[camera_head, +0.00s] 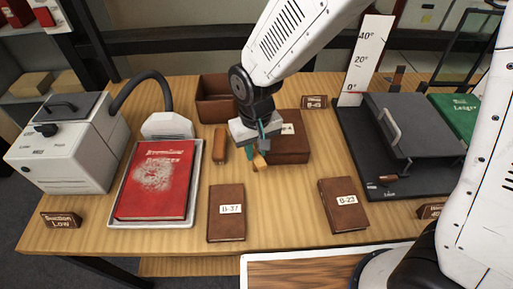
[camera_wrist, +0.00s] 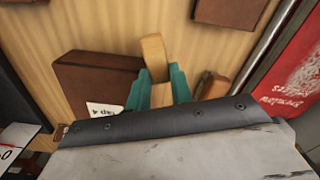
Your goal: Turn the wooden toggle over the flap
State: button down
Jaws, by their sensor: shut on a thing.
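The wooden toggle, a pale wood block, shows at the left edge of the brown box in the head view (camera_head: 260,162) and between my fingers in the wrist view (camera_wrist: 153,48). My gripper (camera_head: 257,151) points down with its teal fingers (camera_wrist: 158,78) shut on the toggle. The brown box (camera_head: 291,151) has a white label with a "4", partly hidden by my gripper; it also shows in the wrist view (camera_wrist: 90,78). I cannot tell a separate flap from the box top. The toggle's pivot is hidden.
An orange-brown wooden piece (camera_head: 220,143) lies left of my gripper. Books B-37 (camera_head: 227,222) and B-23 (camera_head: 343,214) lie in front. A red book (camera_head: 155,190) in a tray is at left, an open brown box (camera_head: 214,104) behind, a dark press (camera_head: 400,130) at right.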

aim_at(256, 152)
jog(key=n, duration=0.5)
jog(key=shift+n, duration=0.3)
jog(key=n, duration=1.1)
jog(key=shift+n, duration=0.3)
jog(key=n, duration=0.5)
jog(key=shift+n, duration=0.3)
jog(key=c, duration=1.2)
grip_release()
jog(key=shift+c, duration=0.2)
jog(key=shift+r, duration=0.1)
notch_tip(256, 152, up, 8)
jog(key=shift+f, duration=0.15)
